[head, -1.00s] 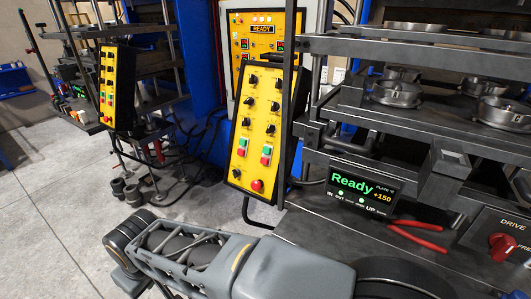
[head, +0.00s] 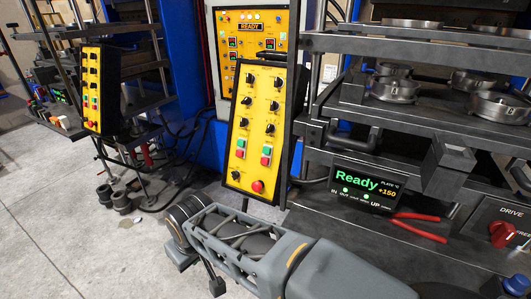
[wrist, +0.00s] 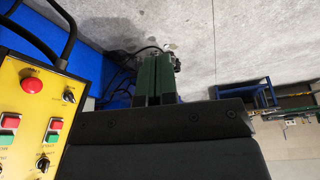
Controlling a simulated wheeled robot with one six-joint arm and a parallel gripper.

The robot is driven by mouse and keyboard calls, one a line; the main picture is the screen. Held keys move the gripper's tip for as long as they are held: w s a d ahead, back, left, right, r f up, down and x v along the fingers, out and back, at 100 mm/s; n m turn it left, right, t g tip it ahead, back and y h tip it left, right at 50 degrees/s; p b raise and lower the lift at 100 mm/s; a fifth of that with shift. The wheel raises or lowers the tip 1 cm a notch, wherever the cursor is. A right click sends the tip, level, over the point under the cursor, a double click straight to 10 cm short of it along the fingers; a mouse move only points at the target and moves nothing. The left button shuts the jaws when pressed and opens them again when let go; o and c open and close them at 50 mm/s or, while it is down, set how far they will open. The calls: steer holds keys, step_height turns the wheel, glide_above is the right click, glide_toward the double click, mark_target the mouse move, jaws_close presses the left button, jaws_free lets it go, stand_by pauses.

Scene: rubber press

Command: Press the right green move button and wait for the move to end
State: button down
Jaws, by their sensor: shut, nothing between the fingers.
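A tilted yellow control panel (head: 262,118) stands at the middle of the head view. Its right green button (head: 267,149) sits directly above a red button, with a matching left green button (head: 241,144) beside it. The wrist view sees the panel upside down at its left edge; there the right green button (wrist: 6,139) is partly cut off by the frame. My gripper (wrist: 157,60) is shut and empty, its dark green fingers off to the right of the panel and apart from it. My gripper is not discernible in the head view. The press display (head: 366,187) reads Ready.
A red mushroom button (head: 257,186) and black knobs share the panel. A press with round metal moulds (head: 396,89) stands at right, with red-handled pliers (head: 420,228) on its bench. A second yellow panel (head: 92,90) is at left. Bare floor lies at lower left.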

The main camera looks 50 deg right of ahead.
mark_target(266, 151)
steer(key=w+d+r+n+h, duration=0.2)
steer(key=d+r+n+h, duration=0.1)
steer(key=d+n, duration=0.4)
steer(key=w+d+r+n+h, duration=0.3)
steer(key=d+r+n+h, duration=0.1)
steer(key=d+n+h, duration=0.2)
steer(key=w+d+r+n+h+p, duration=0.1)
steer(key=w+d+r+n+h, duration=0.1)
steer(key=d+n, duration=0.5)
steer(key=shift+w+d+r+n+h, duration=0.2)
steer(key=shift+d+r+n+h, duration=0.1)
steer(key=shift+d+r+h, duration=0.85)
steer(key=shift+a+f, duration=0.1)
steer(key=shift+f, duration=0.25)
steer(key=x, duration=1.4)
steer(key=shift+s+r, duration=0.15)
